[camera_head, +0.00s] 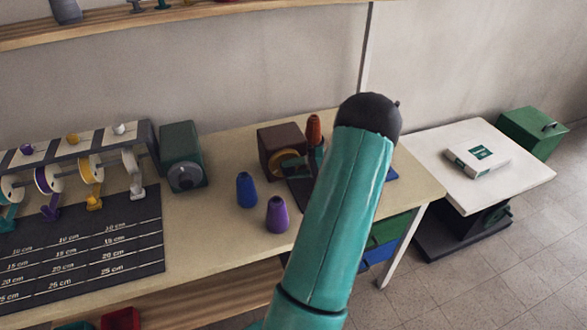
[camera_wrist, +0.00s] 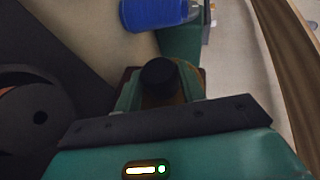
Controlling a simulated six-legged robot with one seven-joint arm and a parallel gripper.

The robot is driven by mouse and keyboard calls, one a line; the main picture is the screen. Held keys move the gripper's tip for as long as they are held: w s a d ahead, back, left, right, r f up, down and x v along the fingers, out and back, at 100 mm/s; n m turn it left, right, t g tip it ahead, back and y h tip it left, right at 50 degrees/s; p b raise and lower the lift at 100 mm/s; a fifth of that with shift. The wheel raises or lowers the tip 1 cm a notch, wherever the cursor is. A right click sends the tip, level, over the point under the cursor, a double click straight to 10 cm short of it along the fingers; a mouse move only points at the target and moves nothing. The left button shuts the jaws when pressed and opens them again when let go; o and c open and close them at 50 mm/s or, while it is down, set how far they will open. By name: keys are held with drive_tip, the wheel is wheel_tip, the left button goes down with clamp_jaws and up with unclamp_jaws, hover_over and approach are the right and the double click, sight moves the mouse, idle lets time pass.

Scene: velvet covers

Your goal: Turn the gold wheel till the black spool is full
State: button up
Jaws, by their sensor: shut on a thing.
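The gold wheel (camera_head: 281,163) sits on the front of a dark brown box (camera_head: 272,139) on the table, partly hidden by my arm in the head view. In the wrist view, my gripper (camera_wrist: 161,80) has its two teal fingers closed around a round black knob (camera_wrist: 159,75). A little of the gold-brown wheel shows behind the knob. A large black disc (camera_wrist: 38,117), seemingly the black spool, is at the left of the wrist view, with some orange at its left edge. How full it is cannot be told. My arm hides the gripper in the head view.
A rust-coloured cone (camera_head: 313,129) stands by the brown box. Blue (camera_head: 246,190) and purple (camera_head: 277,215) cones stand in front. A thread rack and a dark length mat (camera_head: 90,250) are at left, beside a green box (camera_head: 181,150). A white table (camera_head: 520,172) stands right.

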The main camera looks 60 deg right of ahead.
drive_tip(key=shift+a, duration=0.1)
idle(0.4)
drive_tip(key=o, duration=1)
drive_tip(key=shift+c, duration=0.2)
drive_tip(key=v, duration=1.3)
drive_tip(key=shift+s+d, duration=0.2)
drive_tip(key=shift+s, duration=0.2)
drive_tip(key=shift+f, duration=0.1)
